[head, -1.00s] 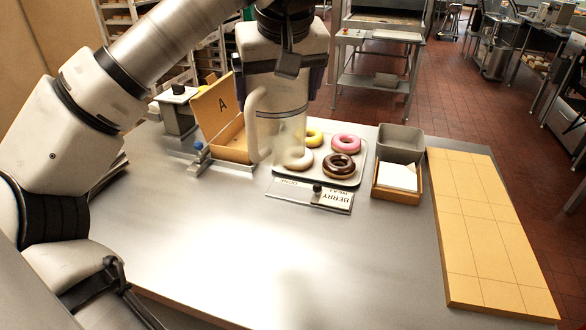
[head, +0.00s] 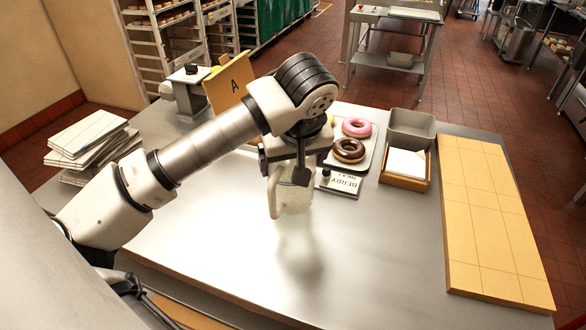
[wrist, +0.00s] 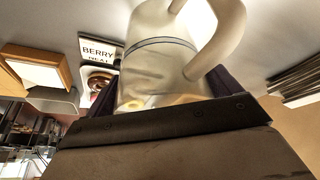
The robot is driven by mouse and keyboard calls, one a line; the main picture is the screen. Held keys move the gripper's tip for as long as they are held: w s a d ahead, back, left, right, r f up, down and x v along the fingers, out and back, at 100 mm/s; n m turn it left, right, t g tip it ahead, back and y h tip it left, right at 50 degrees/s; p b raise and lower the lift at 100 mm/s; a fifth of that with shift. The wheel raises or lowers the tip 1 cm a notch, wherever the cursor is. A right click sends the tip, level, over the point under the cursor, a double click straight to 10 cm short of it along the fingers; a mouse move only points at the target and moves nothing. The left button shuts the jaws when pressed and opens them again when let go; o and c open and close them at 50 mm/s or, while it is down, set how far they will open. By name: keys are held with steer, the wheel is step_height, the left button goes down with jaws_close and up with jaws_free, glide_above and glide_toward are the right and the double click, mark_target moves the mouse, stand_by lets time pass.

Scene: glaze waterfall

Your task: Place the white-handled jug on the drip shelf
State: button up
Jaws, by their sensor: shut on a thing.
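The jug (head: 294,196) is clear or pale, with a white handle (head: 273,196) on its left side. My gripper (head: 289,176) is shut on the jug and holds it above the front-middle of the steel table, with a shadow below it. In the wrist view the jug (wrist: 155,55) fills the top middle, with a dark band around it and its white handle (wrist: 222,38) at right. The gripper's dark fingers (wrist: 160,92) are on both sides of it. I cannot identify the drip shelf in these frames.
Pink and chocolate donuts (head: 348,150) lie on a tray (head: 372,152) behind the jug, beside a BERRY card (head: 342,184). A grey bin (head: 410,128) and a wooden box (head: 403,181) stand right of it. A tiled board (head: 490,220) lies far right. The table's front middle (head: 370,250) is clear.

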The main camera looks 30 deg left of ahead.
step_height(320, 180, down, 3)
steer(key=shift+f, duration=0.25)
steer(key=o, duration=1.1)
steer(key=shift+r, duration=0.1)
